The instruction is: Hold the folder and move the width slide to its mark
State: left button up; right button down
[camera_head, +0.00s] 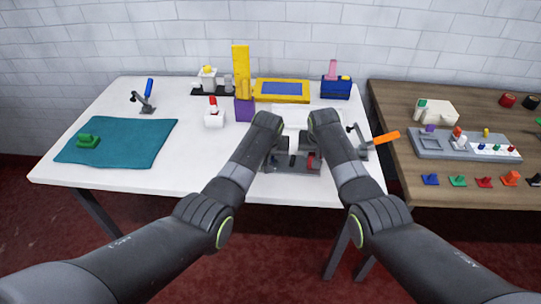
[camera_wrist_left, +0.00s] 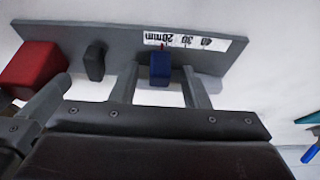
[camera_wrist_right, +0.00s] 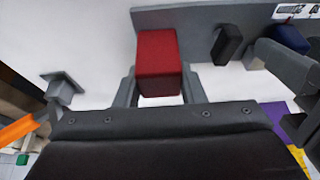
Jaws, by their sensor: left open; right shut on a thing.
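The folder is a grey plate (camera_wrist_left: 120,38) on the white table, with a red block (camera_wrist_right: 158,55), a black block (camera_wrist_left: 94,60) and a blue width slide (camera_wrist_left: 160,68). A white scale (camera_wrist_left: 195,42) marked 20mm, 30 and 40 runs along its edge. The slide sits by the 20mm end, with a small red line beside it. My left gripper (camera_wrist_left: 159,78) is open, a finger on either side of the blue slide, with gaps showing. My right gripper (camera_wrist_right: 159,82) is shut on the red block. In the head view my arms partly hide the folder (camera_head: 292,166).
An orange-handled clamp (camera_head: 385,137) stands just right of the folder. A purple block (camera_head: 244,111) and a yellow-framed tray (camera_head: 282,91) are behind. A teal cloth (camera_head: 125,150) lies at left. A wooden table (camera_head: 460,190) adjoins at right.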

pick_arm(q)
grip_shut()
jog(key=shift+a, duration=0.1)
jog(key=shift+a, duration=0.15)
dwell(0.3)
grip_release()
jog(key=v, duration=1.2)
